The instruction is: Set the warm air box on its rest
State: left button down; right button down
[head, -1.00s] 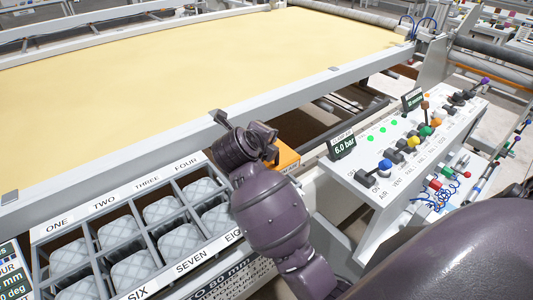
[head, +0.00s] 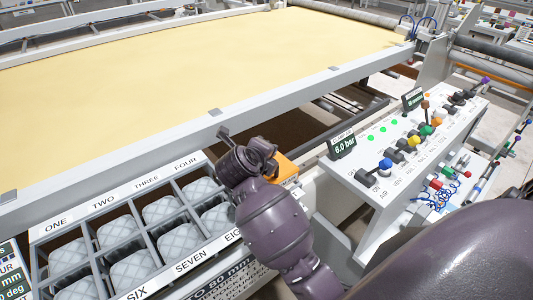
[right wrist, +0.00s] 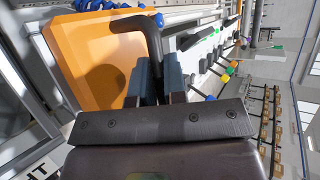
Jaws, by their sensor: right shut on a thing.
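The warm air box appears to be the orange box (right wrist: 85,60), which has a bent black handle (right wrist: 128,23). In the right wrist view my right gripper (right wrist: 158,75) has its blue-grey fingers closed on the handle, with the box beside them on the left. In the head view the orange box (head: 285,168) shows only partly, behind my right wrist, between the numbered bin and the control panel. A dark bar end sticks out past the wrist, near the frame rail. I cannot make out the rest or whether the box touches anything. My left gripper is out of view.
A bin with numbered compartments (head: 120,218) holding quilted pieces stands at the left. A white control panel (head: 440,130) with coloured levers and a 6.0 bar display stands at the right. The pale frame rail (head: 290,98) runs beside a wide yellow sheet (head: 190,60).

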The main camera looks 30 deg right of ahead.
jog(key=shift+f, duration=0.15)
jog(key=c, duration=1.2)
grip_release()
jog(key=shift+o, duration=0.2)
